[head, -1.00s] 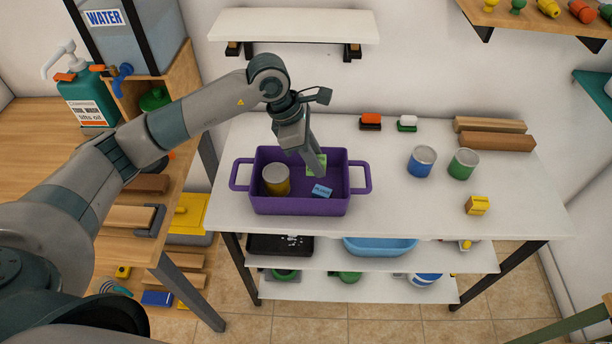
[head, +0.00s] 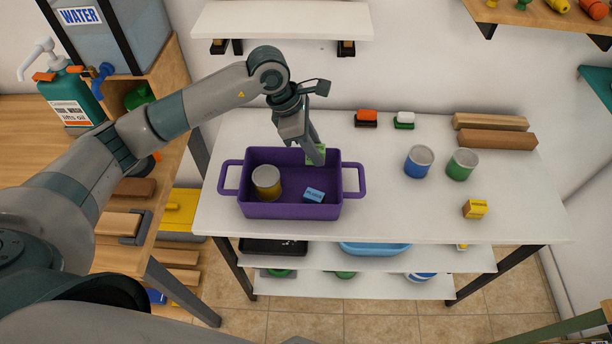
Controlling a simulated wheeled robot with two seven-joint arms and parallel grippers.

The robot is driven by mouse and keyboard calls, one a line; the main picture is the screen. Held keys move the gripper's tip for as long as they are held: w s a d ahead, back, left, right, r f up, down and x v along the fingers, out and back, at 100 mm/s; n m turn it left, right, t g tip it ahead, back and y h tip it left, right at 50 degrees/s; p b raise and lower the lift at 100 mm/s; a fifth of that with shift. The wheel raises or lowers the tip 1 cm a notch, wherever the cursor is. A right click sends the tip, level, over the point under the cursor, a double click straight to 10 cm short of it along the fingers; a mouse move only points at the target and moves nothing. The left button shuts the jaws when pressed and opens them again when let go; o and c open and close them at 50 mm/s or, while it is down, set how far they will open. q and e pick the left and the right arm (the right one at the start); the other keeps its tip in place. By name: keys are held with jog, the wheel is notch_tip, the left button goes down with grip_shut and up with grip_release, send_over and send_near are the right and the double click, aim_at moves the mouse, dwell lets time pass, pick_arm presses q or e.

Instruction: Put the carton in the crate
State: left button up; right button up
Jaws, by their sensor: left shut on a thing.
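My left gripper (head: 318,158) is shut on a small green box-shaped carton (head: 315,152). It holds the carton at the back right part of the purple crate (head: 290,211), over or just inside the rim; I cannot tell the exact height. The fingers hide part of the carton. The crate has a handle at each end. Inside it, a yellow can (head: 267,184) stands at the left and a small blue labelled box (head: 314,195) lies towards the front right. My right gripper is not in view.
On the white table (head: 390,215), right of the crate, stand a blue can (head: 419,161), a green can (head: 462,164) and a yellow box (head: 475,209). Wooden bars (head: 495,137) and two small brushes or blocks (head: 367,118) lie at the back. The table's front middle is clear.

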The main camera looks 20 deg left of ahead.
pick_arm(q)
notch_tip(320, 180, down, 4)
jog(key=shift+s+r+p, duration=0.15)
jog(key=shift+r+p, duration=0.05)
jog(key=shift+p, duration=0.45)
jog(key=shift+f, duration=0.45)
jog(key=shift+f+p, duration=0.35)
jog(key=shift+f, duration=0.25)
notch_tip(320, 180, down, 2)
jog(key=shift+f+p, duration=0.2)
jog(key=shift+p, duration=0.2)
jog(key=shift+f, duration=0.1)
